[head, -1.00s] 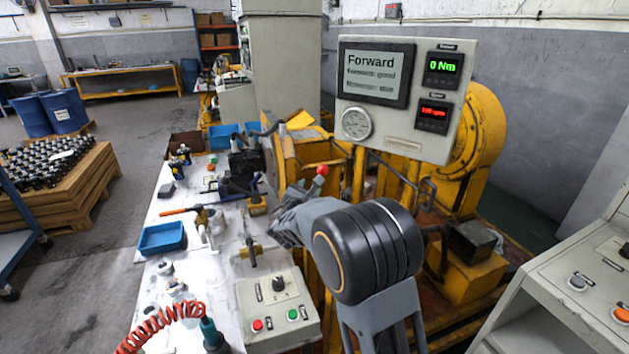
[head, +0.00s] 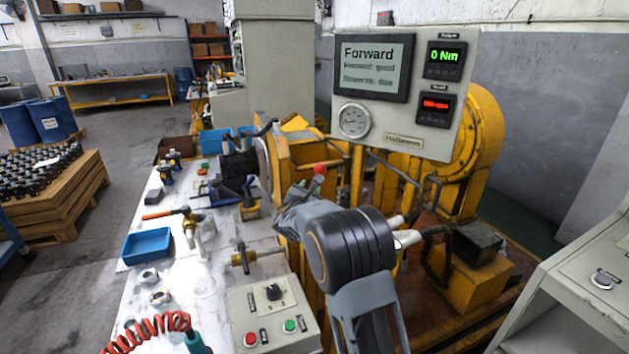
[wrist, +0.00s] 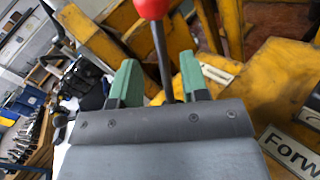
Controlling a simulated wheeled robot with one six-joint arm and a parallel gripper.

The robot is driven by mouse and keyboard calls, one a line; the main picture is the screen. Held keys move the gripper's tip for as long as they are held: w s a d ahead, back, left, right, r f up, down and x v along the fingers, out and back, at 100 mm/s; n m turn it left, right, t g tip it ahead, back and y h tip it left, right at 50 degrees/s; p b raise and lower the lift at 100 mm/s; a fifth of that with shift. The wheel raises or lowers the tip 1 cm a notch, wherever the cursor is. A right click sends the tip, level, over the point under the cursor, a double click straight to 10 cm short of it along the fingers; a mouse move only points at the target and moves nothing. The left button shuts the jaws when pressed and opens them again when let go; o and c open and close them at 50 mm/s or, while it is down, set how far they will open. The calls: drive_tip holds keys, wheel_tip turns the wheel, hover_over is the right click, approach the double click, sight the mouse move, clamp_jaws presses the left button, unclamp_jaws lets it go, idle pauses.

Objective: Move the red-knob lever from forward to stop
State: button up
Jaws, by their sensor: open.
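The red knob (head: 319,169) tops a thin dark lever that stands among the yellow machine parts, just beyond my gripper. In the wrist view the red knob (wrist: 152,8) is at the top edge, and its shaft (wrist: 162,60) runs down between my two green-padded fingers. My gripper (wrist: 158,80) is open, with a finger on each side of the shaft. The shaft looks nearer the right finger; I cannot tell whether it touches. The lever's base is hidden. The display (head: 375,68) reads "Forward".
A control box (head: 270,312) with a red and a green button stands on the white table at the front. A blue tray (head: 147,244) and several tools lie to the left. The panel (head: 468,130) hangs above the yellow machine. A grey console (head: 590,270) stands at right.

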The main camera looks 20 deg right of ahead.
sight(312, 185)
drive_tip(key=x, duration=0.6)
drive_tip(key=shift+w+d+p, duration=0.15)
drive_tip(key=shift+w+p, duration=0.1)
drive_tip(key=shift+p, duration=0.15)
drive_tip(key=shift+c, duration=0.3)
clamp_jaws()
